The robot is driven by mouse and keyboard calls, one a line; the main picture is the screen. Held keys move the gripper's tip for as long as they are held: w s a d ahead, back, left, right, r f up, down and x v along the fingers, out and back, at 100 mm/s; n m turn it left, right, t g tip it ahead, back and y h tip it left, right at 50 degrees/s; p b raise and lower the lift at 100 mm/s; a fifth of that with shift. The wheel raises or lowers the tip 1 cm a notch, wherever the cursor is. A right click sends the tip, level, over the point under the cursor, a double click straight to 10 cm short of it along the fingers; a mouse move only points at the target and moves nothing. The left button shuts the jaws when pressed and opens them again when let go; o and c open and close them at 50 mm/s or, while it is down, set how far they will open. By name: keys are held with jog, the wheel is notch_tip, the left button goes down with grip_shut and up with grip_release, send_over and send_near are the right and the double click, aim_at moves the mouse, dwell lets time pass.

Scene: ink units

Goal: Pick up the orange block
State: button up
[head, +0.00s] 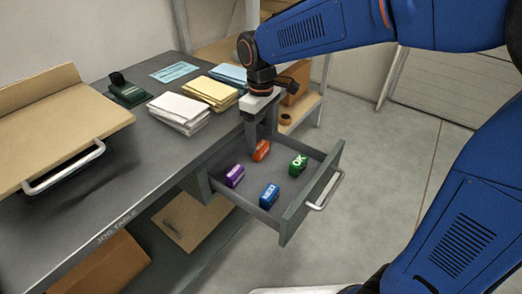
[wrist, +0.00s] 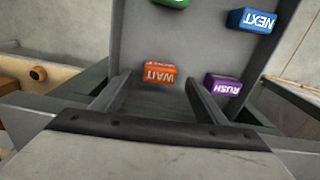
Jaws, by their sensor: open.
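The orange block (head: 261,150) lies in the open grey drawer (head: 311,212), near its back end. In the wrist view the orange block (wrist: 160,73) shows white "WAIT" lettering, upside down, just beyond the fingertips and a little left of the middle between them. My gripper (head: 262,135) is above the back of the drawer, pointing down. In the wrist view my gripper (wrist: 160,88) has its two fingers spread wide with nothing between them. I cannot tell how high the fingertips are above the drawer floor.
A purple block (head: 235,176), a blue block (head: 269,195) and a green block (head: 298,165) also lie in the drawer. The purple block (wrist: 222,85) is close by the right finger in the wrist view. Paper stacks (head: 180,112) and a stamp (head: 127,90) are on the table.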

jog(key=shift+f, duration=1.4)
jog(key=c, duration=1.2)
jog(key=shift+o, duration=0.2)
jog(key=shift+r, duration=0.1)
